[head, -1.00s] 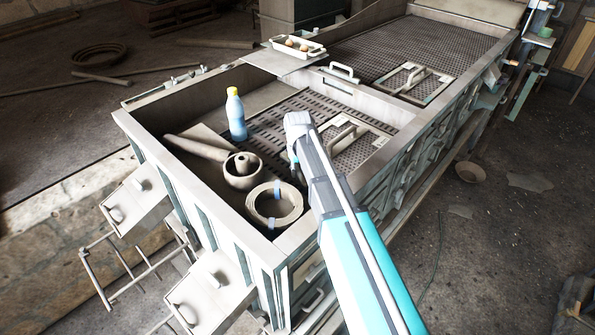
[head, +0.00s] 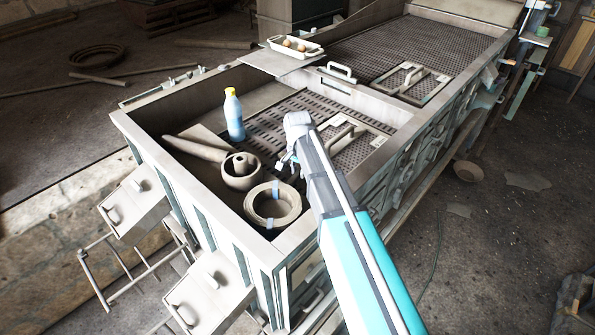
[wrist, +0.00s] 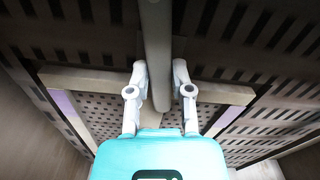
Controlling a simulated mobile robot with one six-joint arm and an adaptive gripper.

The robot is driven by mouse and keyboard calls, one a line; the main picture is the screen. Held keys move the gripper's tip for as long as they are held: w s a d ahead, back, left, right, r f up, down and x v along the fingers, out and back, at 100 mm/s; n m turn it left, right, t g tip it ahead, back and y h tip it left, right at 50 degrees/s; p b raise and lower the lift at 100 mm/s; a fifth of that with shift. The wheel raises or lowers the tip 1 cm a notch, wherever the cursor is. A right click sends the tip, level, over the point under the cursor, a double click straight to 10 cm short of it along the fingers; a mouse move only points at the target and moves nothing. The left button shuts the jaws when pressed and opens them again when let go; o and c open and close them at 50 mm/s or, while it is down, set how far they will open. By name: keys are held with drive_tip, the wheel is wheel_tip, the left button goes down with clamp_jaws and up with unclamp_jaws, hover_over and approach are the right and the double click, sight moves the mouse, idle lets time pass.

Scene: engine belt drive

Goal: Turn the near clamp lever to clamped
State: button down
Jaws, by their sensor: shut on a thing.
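In the wrist view, my gripper (wrist: 160,75) has its two grey fingers on either side of a rounded grey bar (wrist: 155,35), shut on it. The bar runs away from the gripper toward the top of the picture. I cannot tell for sure whether it is the near clamp lever. In the head view, my gripper (head: 287,160) is partly hidden by my wrist, over the near bay of the machine. It appears just left of a framed perforated panel (head: 372,150) with a raised handle (head: 340,137). No clamped or unclamped mark is readable.
A blue bottle with a yellow cap (head: 234,115), a grey pot-like part (head: 241,171) and a coiled belt roll (head: 272,204) stand in the near bay. The bay's raised rim (head: 190,195) surrounds them. A white tray (head: 295,46) with round items sits farther back.

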drive_tip(key=shift+m, duration=1.1)
drive_tip(key=c, duration=0.5)
unclamp_jaws()
drive_tip(key=shift+n, duration=0.4)
